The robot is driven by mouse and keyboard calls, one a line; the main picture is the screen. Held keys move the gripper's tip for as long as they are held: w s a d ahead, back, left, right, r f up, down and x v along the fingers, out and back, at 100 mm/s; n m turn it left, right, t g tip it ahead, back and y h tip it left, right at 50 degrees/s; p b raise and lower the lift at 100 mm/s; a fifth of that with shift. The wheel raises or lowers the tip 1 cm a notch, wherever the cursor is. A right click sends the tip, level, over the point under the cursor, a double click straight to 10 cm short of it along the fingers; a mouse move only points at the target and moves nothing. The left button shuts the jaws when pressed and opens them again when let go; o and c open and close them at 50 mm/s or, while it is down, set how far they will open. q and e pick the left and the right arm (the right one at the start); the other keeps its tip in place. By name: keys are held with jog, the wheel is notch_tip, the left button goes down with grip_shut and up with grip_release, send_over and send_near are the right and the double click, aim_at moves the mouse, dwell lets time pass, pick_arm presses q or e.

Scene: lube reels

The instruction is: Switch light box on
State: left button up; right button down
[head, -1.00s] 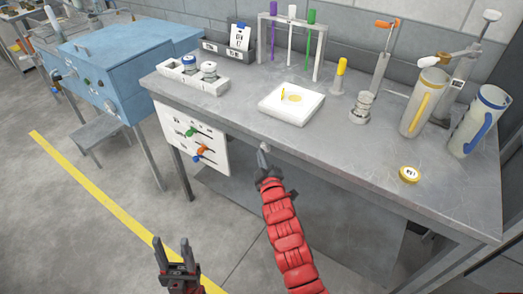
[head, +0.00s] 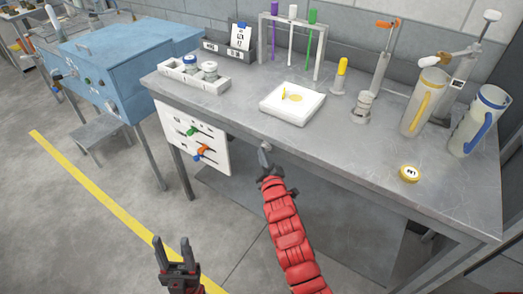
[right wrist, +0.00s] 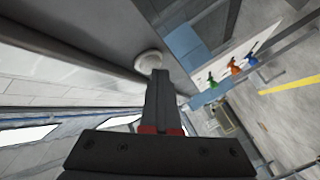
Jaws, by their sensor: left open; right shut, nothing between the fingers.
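The light box (head: 285,116) is a flat white square box on the workbench. Its top looks pale, with a yellow streak and a yellow patch. A round white knob (right wrist: 149,60) sits at the bench's front edge in the right wrist view. My right gripper (head: 265,158) is shut and empty at that edge, in front of the light box. In the right wrist view its fingertips (right wrist: 157,74) are right at the knob and partly cover it; I cannot tell whether they touch. My left gripper (head: 173,246) is open and empty above the floor.
A white panel (head: 212,155) with coloured sliders hangs on the bench front, left of my right gripper.

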jog(key=shift+d+r, duration=0.2)
jog(key=shift+r, duration=0.05)
jog(key=shift+s+a+f+b, duration=0.15)
jog(key=shift+s+a+b, duration=0.7)
jog(key=shift+s, duration=0.3)
jog(key=shift+s+a+f+b, duration=0.1)
jog(key=shift+s+a+b, duration=0.65)
jog(key=shift+s+a, duration=0.3)
jog(key=shift+s+d, duration=0.1)
